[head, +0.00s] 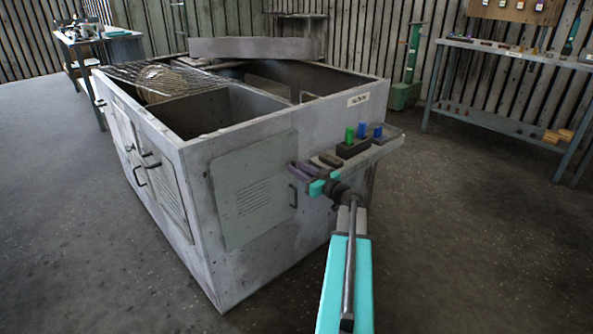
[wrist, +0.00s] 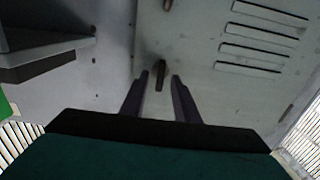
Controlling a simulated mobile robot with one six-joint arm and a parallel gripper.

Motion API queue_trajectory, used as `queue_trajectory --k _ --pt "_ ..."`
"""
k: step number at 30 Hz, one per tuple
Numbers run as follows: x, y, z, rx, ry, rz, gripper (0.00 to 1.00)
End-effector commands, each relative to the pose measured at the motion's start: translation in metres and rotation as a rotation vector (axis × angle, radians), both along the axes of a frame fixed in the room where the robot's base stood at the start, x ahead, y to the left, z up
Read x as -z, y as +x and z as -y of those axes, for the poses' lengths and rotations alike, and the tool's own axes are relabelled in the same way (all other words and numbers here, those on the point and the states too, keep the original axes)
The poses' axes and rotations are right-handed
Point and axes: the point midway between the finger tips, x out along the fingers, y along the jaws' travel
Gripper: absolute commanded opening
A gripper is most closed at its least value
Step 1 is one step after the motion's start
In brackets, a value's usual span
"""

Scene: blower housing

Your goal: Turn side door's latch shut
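The side door (head: 245,192) is a pale grey louvred panel, and it looks closed on the near face of the grey housing (head: 200,150). It also shows at right in the wrist view (wrist: 225,75). The latch (wrist: 160,75) is a small dark tab by the door's edge, standing roughly upright in the wrist view. My gripper (wrist: 157,81) is open, with one finger on each side of the latch's near end. I cannot tell whether they touch it. In the head view my gripper (head: 303,172) hides the latch.
A narrow shelf (head: 385,145) with green and blue pegs and dark blocks juts from the housing just right of my gripper; it also shows at left in the wrist view (wrist: 45,55). A workbench (head: 510,50) stands back right. The floor around is open.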

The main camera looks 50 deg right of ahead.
Motion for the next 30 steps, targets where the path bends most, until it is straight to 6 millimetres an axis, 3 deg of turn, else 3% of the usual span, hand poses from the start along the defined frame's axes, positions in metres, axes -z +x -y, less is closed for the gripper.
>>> queue_trajectory --k 13,14,19,20,21,30 --pt "0.0 0.009 0.0 0.0 0.0 0.0 0.28" --pt "0.0 0.009 0.0 0.0 0.0 0.0 0.26" --pt "0.0 0.009 0.0 0.0 0.0 0.0 0.0" --pt "0.0 0.009 0.0 0.0 0.0 0.0 0.0" --pt "-0.001 0.008 -0.013 -0.003 0.0 0.0 0.0" --pt "0.001 0.01 -0.002 -0.005 0.021 0.002 0.0"
